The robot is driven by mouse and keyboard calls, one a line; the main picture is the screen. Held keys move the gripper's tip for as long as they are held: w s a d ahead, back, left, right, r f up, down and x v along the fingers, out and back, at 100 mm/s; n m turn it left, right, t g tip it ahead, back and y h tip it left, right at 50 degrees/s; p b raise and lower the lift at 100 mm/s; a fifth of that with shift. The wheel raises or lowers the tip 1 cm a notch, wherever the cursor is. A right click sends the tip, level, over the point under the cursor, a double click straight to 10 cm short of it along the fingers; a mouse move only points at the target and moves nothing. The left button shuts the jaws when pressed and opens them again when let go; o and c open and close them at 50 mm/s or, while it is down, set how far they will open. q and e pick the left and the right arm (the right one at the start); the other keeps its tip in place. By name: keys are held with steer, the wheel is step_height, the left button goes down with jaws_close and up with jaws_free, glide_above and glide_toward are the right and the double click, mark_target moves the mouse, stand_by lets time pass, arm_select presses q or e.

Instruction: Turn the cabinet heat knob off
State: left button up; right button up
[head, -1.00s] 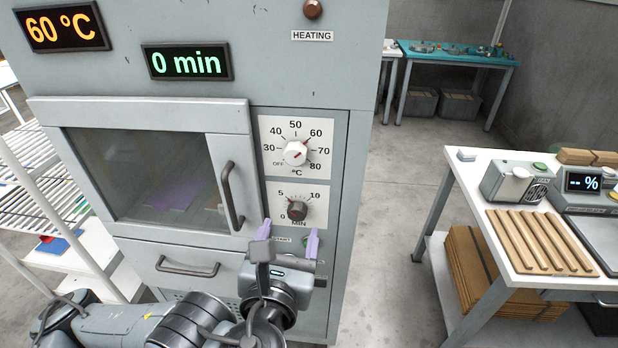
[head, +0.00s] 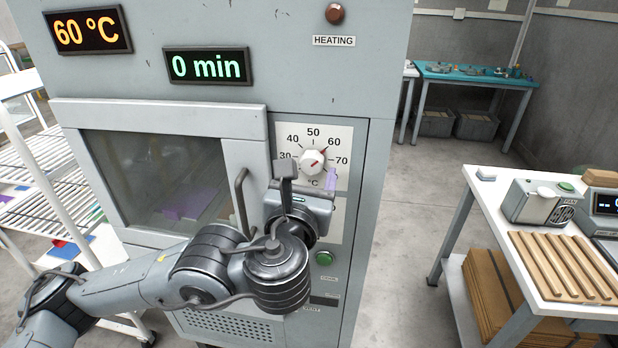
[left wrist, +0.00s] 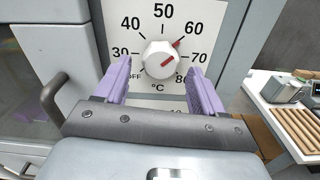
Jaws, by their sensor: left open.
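The white heat knob (head: 312,162) sits on the white °C dial plate (head: 342,140) on the cabinet front. In the left wrist view the knob (left wrist: 160,59) has its red pointer toward 60, and OFF is printed at its lower left. My left gripper (left wrist: 161,85) is open, its purple fingers just below the knob, one to each side, apart from it. In the head view my left gripper (head: 303,178) is in front of the lower dial, which it mostly hides. The right gripper is not in view.
The cabinet door handle (head: 241,205) stands out left of my gripper. Displays read 60 °C (head: 87,31) and 0 min (head: 207,66). A green button (head: 324,258) is below. A white table (head: 487,205) with wooden strips stands right, with open floor between.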

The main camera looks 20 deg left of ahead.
arm_select(q)
steer(key=shift+w+a, duration=0.15)
steer(key=shift+w, duration=0.5)
steer(key=shift+c, duration=0.3)
steer(key=c, duration=1)
steer(key=shift+n, duration=0.3)
